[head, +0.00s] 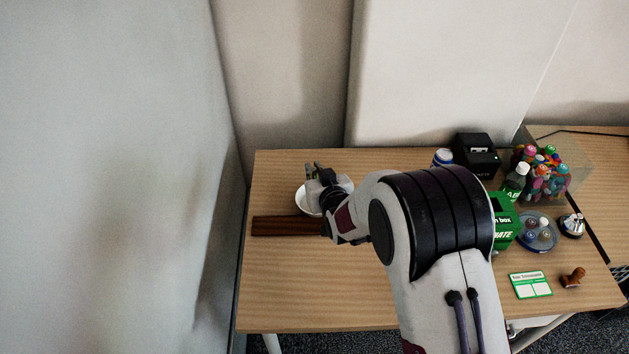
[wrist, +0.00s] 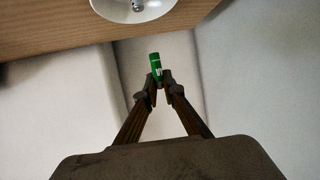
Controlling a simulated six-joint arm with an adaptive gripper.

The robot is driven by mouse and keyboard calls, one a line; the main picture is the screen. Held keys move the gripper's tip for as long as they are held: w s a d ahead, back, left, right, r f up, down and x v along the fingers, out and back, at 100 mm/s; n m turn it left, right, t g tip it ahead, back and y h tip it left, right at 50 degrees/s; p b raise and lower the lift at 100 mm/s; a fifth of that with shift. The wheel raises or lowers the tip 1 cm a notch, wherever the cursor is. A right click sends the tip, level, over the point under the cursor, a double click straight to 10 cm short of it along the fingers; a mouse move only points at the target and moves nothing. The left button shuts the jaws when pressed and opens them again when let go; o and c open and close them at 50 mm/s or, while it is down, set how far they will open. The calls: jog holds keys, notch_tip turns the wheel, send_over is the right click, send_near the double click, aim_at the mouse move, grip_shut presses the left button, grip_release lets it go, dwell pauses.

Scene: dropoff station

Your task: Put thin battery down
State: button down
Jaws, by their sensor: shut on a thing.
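In the wrist view, a thin green battery (wrist: 156,66) is held between the fingertips of my gripper (wrist: 158,84). My gripper is shut on it, and the battery sticks out past the tips. In the head view my gripper (head: 314,172) is over the back left of the table, at the white bowl (head: 303,200). The battery cannot be made out in the head view. The bowl also shows at the top of the wrist view (wrist: 108,10), with a small metallic thing (wrist: 137,5) in it. The battery appears apart from the bowl there.
A dark wooden block (head: 285,226) lies in front of the bowl on the table (head: 300,300). To the right stand a green box (head: 503,228), a black device (head: 476,155), a bottle (head: 514,182) and a clear bin of colourful things (head: 560,180). The front left of the table is clear.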

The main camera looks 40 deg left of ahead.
jog(key=shift+f, duration=0.2)
jog(key=shift+f, duration=1.9)
jog(key=shift+f, duration=0.6)
jog(key=c, duration=2.2)
grip_release()
jog(key=shift+o, duration=0.2)
jog(key=shift+r, duration=0.2)
jog(key=shift+r, duration=0.45)
jog(key=v, duration=1.2)
